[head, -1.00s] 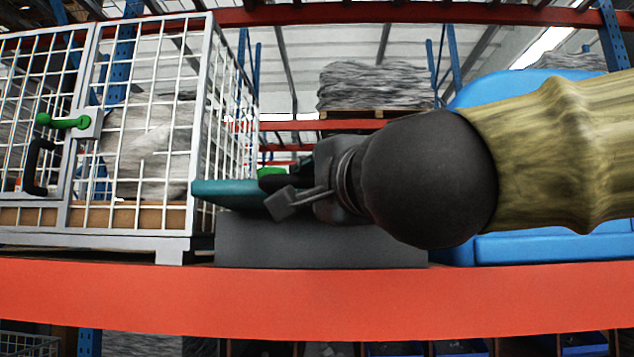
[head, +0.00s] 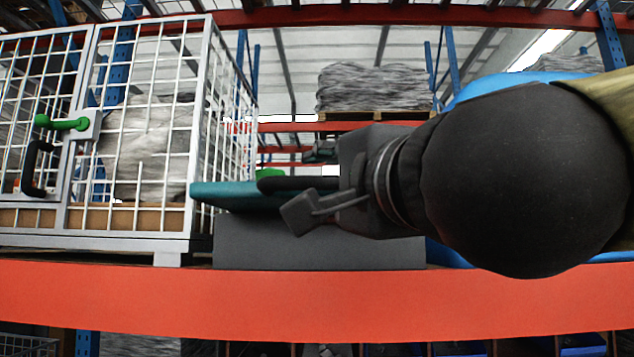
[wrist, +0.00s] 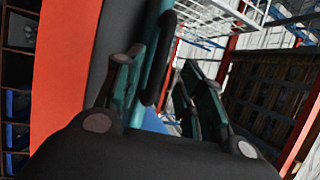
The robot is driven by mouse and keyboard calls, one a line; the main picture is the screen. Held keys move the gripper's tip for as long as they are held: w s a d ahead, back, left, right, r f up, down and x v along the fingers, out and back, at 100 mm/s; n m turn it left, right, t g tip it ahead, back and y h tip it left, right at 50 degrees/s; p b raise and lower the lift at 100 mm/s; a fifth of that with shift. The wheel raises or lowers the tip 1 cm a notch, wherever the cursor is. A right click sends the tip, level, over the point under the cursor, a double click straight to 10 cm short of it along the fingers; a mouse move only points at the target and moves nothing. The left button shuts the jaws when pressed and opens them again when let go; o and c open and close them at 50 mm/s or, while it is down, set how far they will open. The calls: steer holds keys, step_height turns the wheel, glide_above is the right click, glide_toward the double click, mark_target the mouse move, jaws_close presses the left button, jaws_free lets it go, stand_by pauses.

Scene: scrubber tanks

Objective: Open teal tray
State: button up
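The teal tray (head: 222,194) lies flat like a lid on a dark grey box (head: 300,243) on the shelf. A black bar-like handle (head: 290,183) runs along its top, with a green part (head: 269,173) beside it. My gripper (head: 308,183) is at the right end of the tray, one finger above the handle level and one below. In the wrist view my gripper (wrist: 158,62) has its fingers spread apart. The teal tray edge (wrist: 149,65) and black handle (wrist: 166,55) show between them. I cannot tell whether either finger touches the handle.
A white wire cage (head: 200,120) with a green-and-black latch (head: 60,124) stands close at the left. An orange-red shelf beam (head: 200,295) runs along the front. A blue object (head: 490,88) is behind my arm at the right. A wrapped pallet load (head: 372,88) stands farther back.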

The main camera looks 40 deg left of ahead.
steer(key=v, duration=0.5)
steer(key=shift+s+d+f, duration=0.1)
steer(key=shift+s+d, duration=0.1)
steer(key=shift+d, duration=0.15)
